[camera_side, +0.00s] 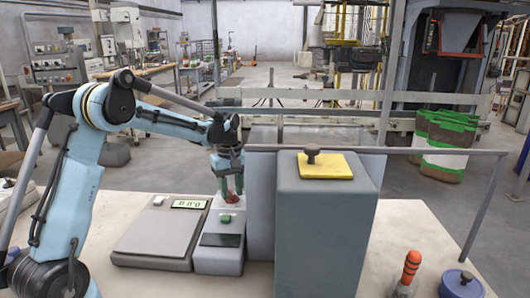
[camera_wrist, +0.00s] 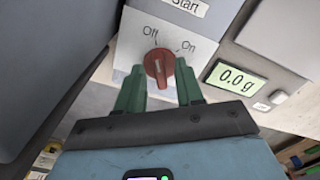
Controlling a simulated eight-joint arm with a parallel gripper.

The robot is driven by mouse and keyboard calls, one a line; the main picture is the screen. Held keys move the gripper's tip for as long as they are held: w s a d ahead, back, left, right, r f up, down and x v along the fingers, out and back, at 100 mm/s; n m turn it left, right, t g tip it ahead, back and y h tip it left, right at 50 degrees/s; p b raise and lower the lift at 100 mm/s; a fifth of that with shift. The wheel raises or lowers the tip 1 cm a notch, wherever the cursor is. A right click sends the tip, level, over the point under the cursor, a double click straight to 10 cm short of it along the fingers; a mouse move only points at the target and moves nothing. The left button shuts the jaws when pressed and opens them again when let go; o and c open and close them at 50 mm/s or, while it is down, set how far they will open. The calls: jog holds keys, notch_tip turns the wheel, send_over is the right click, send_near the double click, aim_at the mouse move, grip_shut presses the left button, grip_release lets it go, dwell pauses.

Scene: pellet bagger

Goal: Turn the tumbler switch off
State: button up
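The tumbler switch is a red knob (camera_wrist: 159,66) on a pale panel, with "Off" printed to its upper left and "On" to its upper right. A pale line runs along the knob, roughly up the picture; I cannot tell which label it points at. My gripper (camera_wrist: 160,82) has its two green fingers apart, one on each side of the knob's lower part, with small gaps visible. In the side view, my gripper (camera_side: 231,184) reaches down to the red knob (camera_side: 230,197), which the fingers partly cover.
A scale (camera_side: 157,230) with a display reading 0.0 g (camera_wrist: 238,79) stands beside the switch box (camera_side: 218,260). A "Start" label (camera_wrist: 185,5) sits above the switch. A tall grey block (camera_side: 325,230) with a yellow plate (camera_side: 325,168) stands close on the right. A metal rail runs behind.

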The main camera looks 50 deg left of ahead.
jog(key=shift+r, duration=0.1)
notch_tip(320, 180, up, 12)
dwell(0.8)
jog(key=m+t+y, duration=0.3)
jog(key=m, duration=0.8)
send_near(231, 193)
jog(key=s+d+r, duration=0.4)
jog(key=s+d, duration=0.1)
jog(key=s+d+f+m+t+h, duration=0.3)
jog(key=s+d+f+m+t, duration=0.1)
jog(key=d, duration=0.6)
jog(key=shift+s+f, duration=0.65)
jog(key=shift+s, duration=0.45)
